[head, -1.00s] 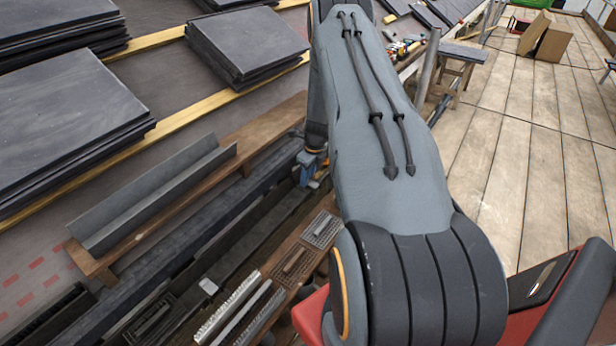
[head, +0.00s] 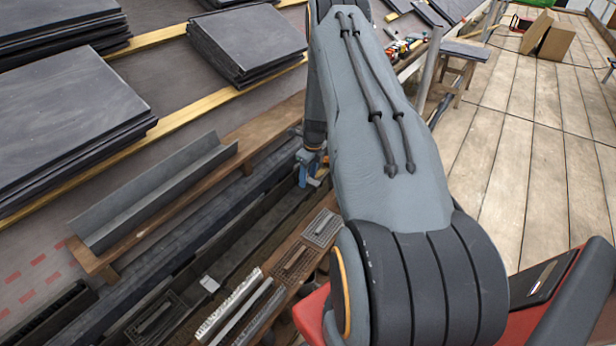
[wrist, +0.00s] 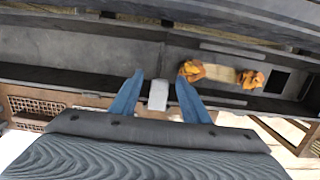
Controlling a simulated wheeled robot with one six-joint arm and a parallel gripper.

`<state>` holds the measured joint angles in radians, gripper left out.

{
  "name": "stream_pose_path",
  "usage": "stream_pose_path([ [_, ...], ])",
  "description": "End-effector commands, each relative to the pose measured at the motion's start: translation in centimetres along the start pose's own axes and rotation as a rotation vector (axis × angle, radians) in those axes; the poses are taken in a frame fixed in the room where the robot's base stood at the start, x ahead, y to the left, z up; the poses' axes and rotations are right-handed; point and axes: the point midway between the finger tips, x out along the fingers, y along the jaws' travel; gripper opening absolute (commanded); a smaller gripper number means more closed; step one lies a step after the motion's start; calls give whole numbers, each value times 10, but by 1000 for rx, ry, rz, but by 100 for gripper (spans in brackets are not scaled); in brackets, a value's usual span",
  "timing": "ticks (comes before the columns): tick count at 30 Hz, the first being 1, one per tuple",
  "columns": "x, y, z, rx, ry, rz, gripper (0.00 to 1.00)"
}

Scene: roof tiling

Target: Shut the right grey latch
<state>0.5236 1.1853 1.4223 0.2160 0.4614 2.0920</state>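A light grey latch (wrist: 158,95) stands out from the near edge of the dark gutter-like channel (wrist: 85,45) in the wrist view. My gripper (wrist: 157,82) has its two blue fingers apart, one on each side of the latch, with visible gaps; whether either touches it I cannot tell. In the head view my gripper (head: 312,172) is small and partly hidden by my arm, low over the channel. Another pale grey latch (head: 209,284) shows on the channel nearer the front in the head view. The latch between my fingers cannot be made out there.
Orange-brown clumps (wrist: 192,70) lie in the channel, right of my fingers. Vent grilles (head: 322,228) sit on the brown board beside it. A grey angled trough (head: 155,190) rests on a plank. Slate stacks (head: 245,45) stand on the roof. The plank deck (head: 520,130) is mostly open.

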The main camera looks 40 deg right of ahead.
Motion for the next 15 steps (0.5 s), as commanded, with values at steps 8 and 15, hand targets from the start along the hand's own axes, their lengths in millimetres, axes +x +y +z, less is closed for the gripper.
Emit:
stream_pose_path([
  [8, -8, -1, 0, 0, -1, -2, 42],
  [15, -47, -1, 1, 1, -2, -2, 42],
])
